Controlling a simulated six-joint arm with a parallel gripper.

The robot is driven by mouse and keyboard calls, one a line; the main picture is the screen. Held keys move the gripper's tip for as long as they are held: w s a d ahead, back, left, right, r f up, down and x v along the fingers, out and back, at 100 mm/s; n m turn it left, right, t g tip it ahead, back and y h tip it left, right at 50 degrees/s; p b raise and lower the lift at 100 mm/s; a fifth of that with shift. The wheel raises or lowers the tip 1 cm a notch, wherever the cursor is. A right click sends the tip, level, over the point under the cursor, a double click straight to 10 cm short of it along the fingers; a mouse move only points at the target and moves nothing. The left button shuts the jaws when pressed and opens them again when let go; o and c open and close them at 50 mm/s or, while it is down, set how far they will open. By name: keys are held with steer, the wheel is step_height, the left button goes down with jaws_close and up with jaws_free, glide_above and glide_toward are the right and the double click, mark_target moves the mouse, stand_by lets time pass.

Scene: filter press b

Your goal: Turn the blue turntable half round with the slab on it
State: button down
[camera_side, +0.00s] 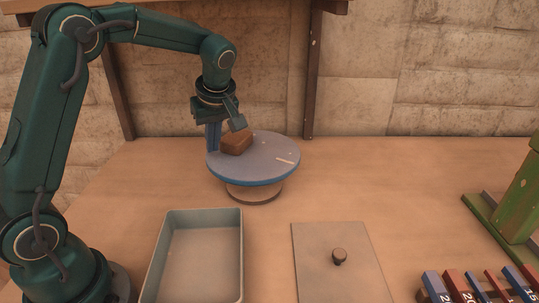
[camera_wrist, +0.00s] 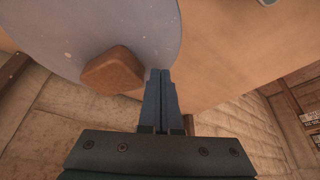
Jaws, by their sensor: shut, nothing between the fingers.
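The blue turntable (camera_side: 262,169) is a round disc with a grey-blue top, a blue rim and a low brown foot. A short pale mark shows on its right side. The brown slab (camera_side: 237,143) lies on top, towards the back left; it also shows in the wrist view (camera_wrist: 113,70) left of my fingers. My gripper (camera_side: 213,148) points down at the turntable's left back rim, beside the slab. In the wrist view its fingers (camera_wrist: 160,75) are together with nothing between them, close to the disc's edge. I cannot tell whether they touch the rim.
A grey open tray (camera_side: 240,255) stands in front, empty. A flat plate (camera_side: 315,285) with a dark knob (camera_side: 339,256) lies right of it. Several numbered red and blue blocks (camera_side: 465,288) and a green stand (camera_side: 520,195) are at the right. The table right of the turntable is clear.

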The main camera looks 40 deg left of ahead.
mark_target(225, 168)
steer(key=shift+f, duration=0.7)
stand_by(0.4)
steer(key=shift+d, duration=0.1)
steer(key=shift+s+d, duration=0.35)
steer(key=shift+d, duration=0.45)
steer(key=shift+s+d, duration=0.15)
steer(key=shift+d, duration=0.75)
steer(key=shift+d, duration=0.15)
steer(key=shift+d, duration=0.8)
steer(key=shift+d, duration=0.1)
